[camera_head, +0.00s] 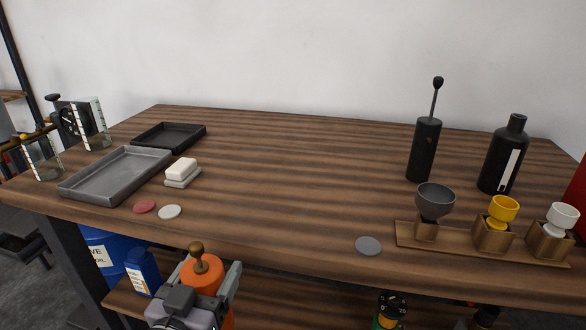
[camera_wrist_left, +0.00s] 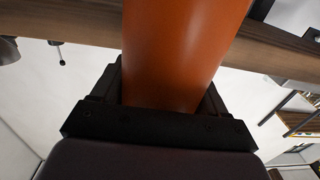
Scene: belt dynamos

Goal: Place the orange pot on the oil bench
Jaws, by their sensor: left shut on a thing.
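The orange pot (camera_head: 204,276), with a brown knob on a stem at its top, is held by my left gripper (camera_head: 212,285) in front of the bench's near edge. It appears upright in the head view. The left gripper is shut on its body. In the left wrist view the orange body (camera_wrist_left: 180,60) fills the space between the fingers. The bench (camera_head: 290,190) has a striped brown wooden top. The pot's lower part is hidden behind my gripper and wrist. My right gripper is not in view.
On the bench stand a grey tray (camera_head: 117,175), a dark tray (camera_head: 170,137), a white block (camera_head: 182,168), several discs, a black pump-like cylinder (camera_head: 424,150), a black bottle (camera_head: 503,155) and a wooden rack (camera_head: 460,240) with three cups. The middle of the bench is clear.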

